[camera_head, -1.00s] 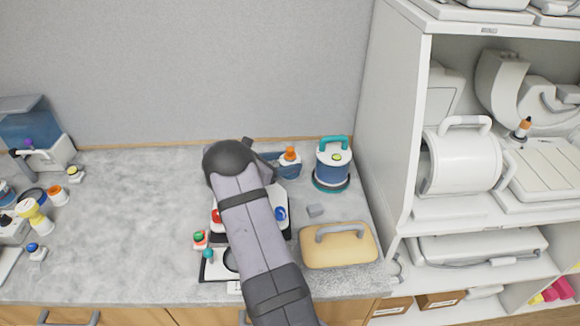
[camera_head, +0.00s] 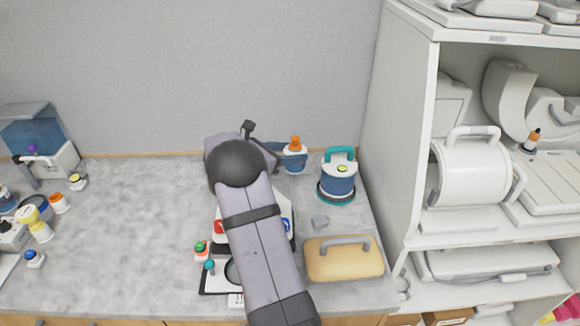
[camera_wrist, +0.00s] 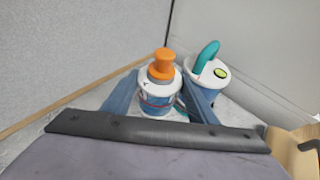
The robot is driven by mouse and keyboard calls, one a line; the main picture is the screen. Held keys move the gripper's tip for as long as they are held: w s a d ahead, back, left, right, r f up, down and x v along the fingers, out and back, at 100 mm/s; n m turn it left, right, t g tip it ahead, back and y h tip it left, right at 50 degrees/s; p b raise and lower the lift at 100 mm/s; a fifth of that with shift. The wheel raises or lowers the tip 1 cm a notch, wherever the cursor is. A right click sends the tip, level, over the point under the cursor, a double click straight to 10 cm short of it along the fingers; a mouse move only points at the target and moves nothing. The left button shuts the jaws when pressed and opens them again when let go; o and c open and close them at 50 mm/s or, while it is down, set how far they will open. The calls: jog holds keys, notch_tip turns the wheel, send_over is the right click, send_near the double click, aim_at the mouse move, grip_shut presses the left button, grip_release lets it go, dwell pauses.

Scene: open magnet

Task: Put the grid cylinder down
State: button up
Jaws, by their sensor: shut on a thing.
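The grid cylinder (camera_head: 295,144), a white and blue container with an orange knob, is near the back of the counter. My gripper (camera_head: 288,161) has its blue fingers on either side of it and is shut on it. In the wrist view the cylinder (camera_wrist: 161,87) looks upright between the fingers of my gripper (camera_wrist: 160,100). The fingers and my arm hide part of its lower body, and I cannot tell whether its base touches the counter.
A blue and white canister (camera_head: 338,182) with a teal handle stands close to the right. A white shelf unit (camera_head: 392,130) bounds the right. The counter (camera_head: 130,225) is clear to the left.

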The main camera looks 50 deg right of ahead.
jog(key=shift+r, duration=1.05)
jog(key=w+a+r+n+t+p, duration=0.15)
jog(key=w+a+r, duration=0.25)
jog(key=a, duration=0.4)
jog(key=w+a+r+n+t, duration=0.25)
jog(key=w+a+r, duration=0.2)
jog(key=a, duration=0.25)
jog(key=s+a+f+m+g, duration=0.3)
jog(key=s+a, duration=0.1)
jog(key=s, duration=0.6)
jog(key=shift+f+p, duration=1.55)
jog(key=shift+f, duration=3.45)
